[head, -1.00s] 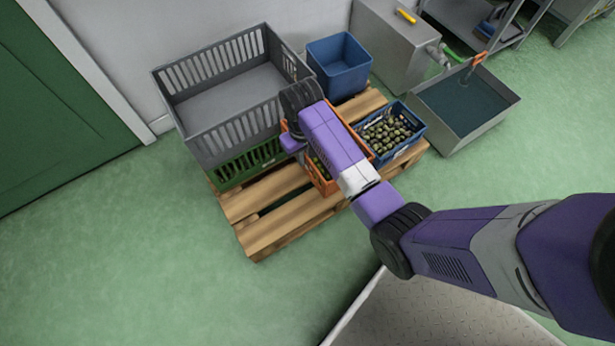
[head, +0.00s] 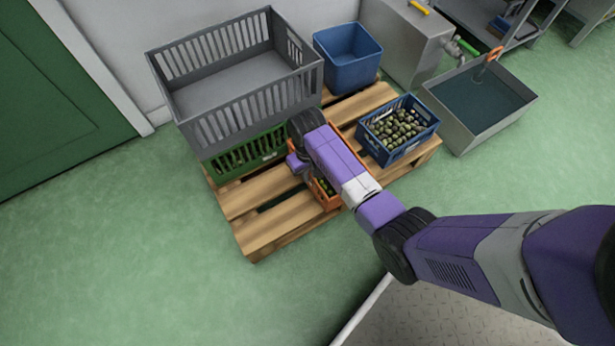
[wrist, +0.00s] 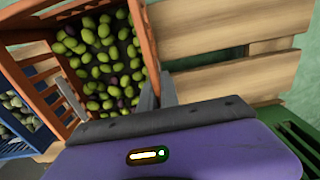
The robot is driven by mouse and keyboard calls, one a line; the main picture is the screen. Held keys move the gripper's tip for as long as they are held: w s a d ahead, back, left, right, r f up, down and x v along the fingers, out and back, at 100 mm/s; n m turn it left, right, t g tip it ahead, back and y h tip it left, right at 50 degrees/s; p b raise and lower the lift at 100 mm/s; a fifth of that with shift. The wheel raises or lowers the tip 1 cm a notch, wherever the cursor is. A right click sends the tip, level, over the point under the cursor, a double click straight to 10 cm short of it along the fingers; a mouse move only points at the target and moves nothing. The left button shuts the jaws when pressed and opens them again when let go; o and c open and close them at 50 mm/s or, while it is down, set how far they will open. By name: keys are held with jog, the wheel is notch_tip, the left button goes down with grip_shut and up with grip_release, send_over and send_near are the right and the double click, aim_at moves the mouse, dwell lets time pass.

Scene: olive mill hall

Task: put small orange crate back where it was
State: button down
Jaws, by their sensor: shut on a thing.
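The small orange crate (head: 327,199) is over the front middle of the wooden pallet, partly hidden behind my arm in the head view. In the wrist view the orange crate (wrist: 146,38) holds green and dark olives and its near side lies at my fingers. My gripper (wrist: 113,90) is shut on the crate; in the head view my gripper (head: 297,163) is at its left side, largely covered by my wrist. I cannot tell whether the crate's bottom touches the slats.
The pallet (head: 262,235) has bare slats at the front left. A green crate (head: 238,158) under a large grey crate (head: 205,128) stands left, a blue olive crate (head: 408,146) right, a blue bin (head: 347,70) behind. A metal basin (head: 462,135) stands beyond the pallet's right end.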

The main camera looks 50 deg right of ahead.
jog(key=shift+f, duration=0.3)
jog(key=shift+f, duration=0.15)
jog(key=c, duration=1.6)
grip_release()
